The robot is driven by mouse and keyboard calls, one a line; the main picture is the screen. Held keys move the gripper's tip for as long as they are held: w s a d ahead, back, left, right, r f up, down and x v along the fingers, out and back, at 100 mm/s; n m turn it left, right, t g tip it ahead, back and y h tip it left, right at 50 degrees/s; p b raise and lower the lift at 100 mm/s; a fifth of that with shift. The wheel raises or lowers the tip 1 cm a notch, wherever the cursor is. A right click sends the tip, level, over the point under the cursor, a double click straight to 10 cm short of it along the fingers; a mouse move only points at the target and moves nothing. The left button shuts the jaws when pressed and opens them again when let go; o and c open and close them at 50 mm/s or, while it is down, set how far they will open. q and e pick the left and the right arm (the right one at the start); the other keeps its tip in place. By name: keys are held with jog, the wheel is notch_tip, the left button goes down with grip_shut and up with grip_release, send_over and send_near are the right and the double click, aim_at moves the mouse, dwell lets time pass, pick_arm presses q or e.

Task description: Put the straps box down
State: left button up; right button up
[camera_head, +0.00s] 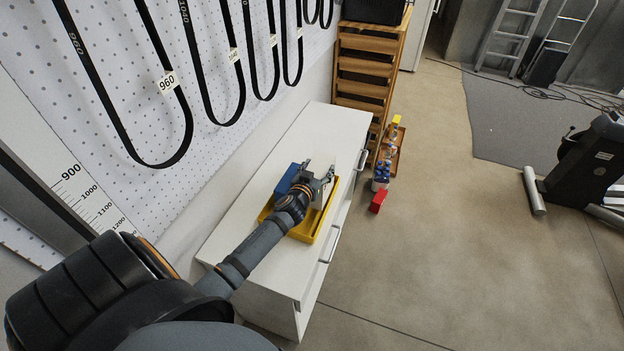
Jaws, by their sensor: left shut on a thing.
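My left gripper (319,171) is over a yellow tray (309,236) on top of a white cabinet. It is shut on a small pale box (325,193), which I take for the straps box; the gripper and wrist hide much of it. The pale box is at the tray, within its outline in this view. I cannot tell whether it touches the tray's floor. A blue thing (287,180) shows at the tray's back left, partly behind my wrist. My right gripper is not in view.
The white cabinet (283,150) has free top at its far and near ends. Black belts (213,115) hang on the pegboard to the left. A wooden rack (365,68) stands beyond. A red box (378,201) and bottles (383,170) are on the floor at right.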

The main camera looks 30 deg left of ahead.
pick_arm(q)
jog(key=shift+s+a+f, duration=0.1)
jog(key=shift+s+f, duration=0.25)
jog(key=shift+f, duration=0.4)
jog(key=f, duration=0.1)
jog(key=f+b, duration=0.1)
jog(key=s+f, duration=0.1)
jog(key=shift+a+f, duration=0.25)
jog(key=shift+w+f, duration=0.15)
jog(key=shift+f, duration=0.05)
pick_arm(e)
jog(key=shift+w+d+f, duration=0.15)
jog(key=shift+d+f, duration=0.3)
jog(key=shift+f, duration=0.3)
pick_arm(q)
jog(key=shift+d, duration=0.1)
jog(key=shift+f+b, duration=0.15)
jog(key=shift+b, duration=0.2)
jog(key=o, duration=1.8)
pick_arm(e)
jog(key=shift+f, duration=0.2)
pick_arm(q)
jog(key=shift+o, duration=0.2)
